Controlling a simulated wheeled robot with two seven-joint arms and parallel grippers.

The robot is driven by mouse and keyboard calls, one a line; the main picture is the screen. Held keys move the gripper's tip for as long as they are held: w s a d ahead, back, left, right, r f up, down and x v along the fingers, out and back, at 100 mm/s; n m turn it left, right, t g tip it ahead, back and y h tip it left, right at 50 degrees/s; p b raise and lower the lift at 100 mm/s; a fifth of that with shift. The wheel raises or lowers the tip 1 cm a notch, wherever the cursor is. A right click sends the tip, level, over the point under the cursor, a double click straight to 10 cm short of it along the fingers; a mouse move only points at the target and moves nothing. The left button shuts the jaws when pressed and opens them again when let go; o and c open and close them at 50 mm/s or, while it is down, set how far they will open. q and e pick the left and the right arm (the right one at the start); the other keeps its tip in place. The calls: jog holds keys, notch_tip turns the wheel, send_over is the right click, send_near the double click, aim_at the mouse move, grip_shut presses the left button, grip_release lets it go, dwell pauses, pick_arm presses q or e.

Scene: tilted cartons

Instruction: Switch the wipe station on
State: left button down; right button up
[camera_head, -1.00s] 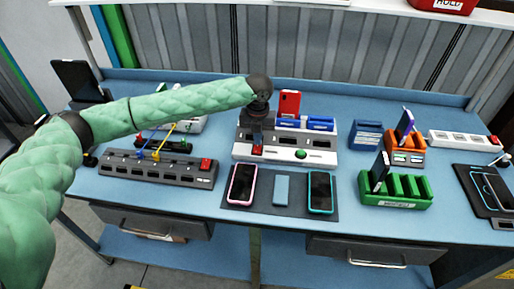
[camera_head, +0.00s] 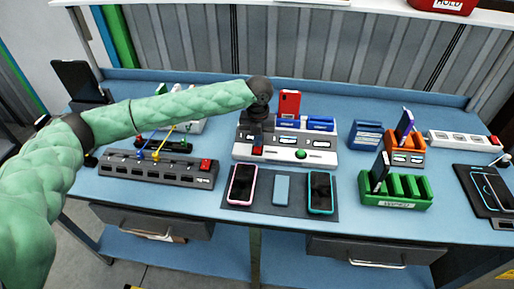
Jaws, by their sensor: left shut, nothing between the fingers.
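The wipe station (camera_head: 325,157) is a white and grey unit at the middle of the blue bench. It has several small display slots, a green round button (camera_head: 300,154) and a red switch (camera_head: 258,150) at its left front. My left gripper (camera_head: 257,143) points down over the station's left part, its tips at or just above the red switch. It is shut with nothing in it. I cannot tell whether the tips touch the switch, and they partly hide it. My right gripper is not in view.
A dark mat (camera_head: 261,204) with phones lies in front of the station. A grey power strip (camera_head: 150,170) with its own red switch is at left. A green rack (camera_head: 405,202), an orange rack (camera_head: 402,158) and a white strip (camera_head: 455,140) stand at right. A red phone (camera_head: 289,104) stands behind.

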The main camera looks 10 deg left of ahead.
pick_arm(q)
jog(key=shift+r+p, duration=2.85)
jog(key=shift+r, duration=0.6)
